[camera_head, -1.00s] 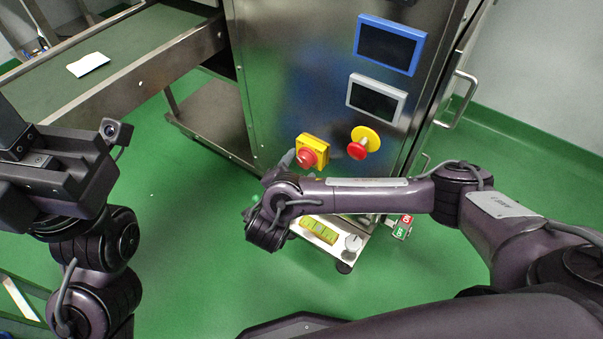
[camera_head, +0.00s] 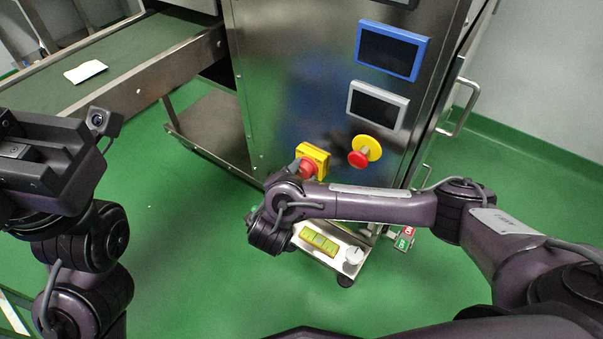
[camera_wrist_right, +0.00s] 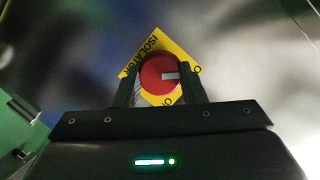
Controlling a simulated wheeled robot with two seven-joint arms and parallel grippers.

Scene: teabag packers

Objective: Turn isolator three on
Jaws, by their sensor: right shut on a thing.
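The isolator is a yellow box (camera_head: 318,153) with a red rotary knob (camera_head: 308,169), low on the steel cabinet's front. In the right wrist view its yellow plate (camera_wrist_right: 187,52) is tilted and lettered "ISOLATOR"; its number is not readable. My right gripper (camera_wrist_right: 161,84) is shut on the red knob (camera_wrist_right: 158,66), one finger on each side. The knob's pale mark points right in that view. In the head view, my wrist partly hides the right fingers. My left gripper (camera_head: 45,165) is at the far left, away from the cabinet; its finger gap is unclear.
A red button on a yellow round base (camera_head: 371,145) sits right of the isolator. Above are a grey-framed screen (camera_head: 378,104) and a blue-framed screen (camera_head: 392,50). A cabinet handle (camera_head: 462,104) projects at right. A conveyor (camera_head: 130,62) stands at left.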

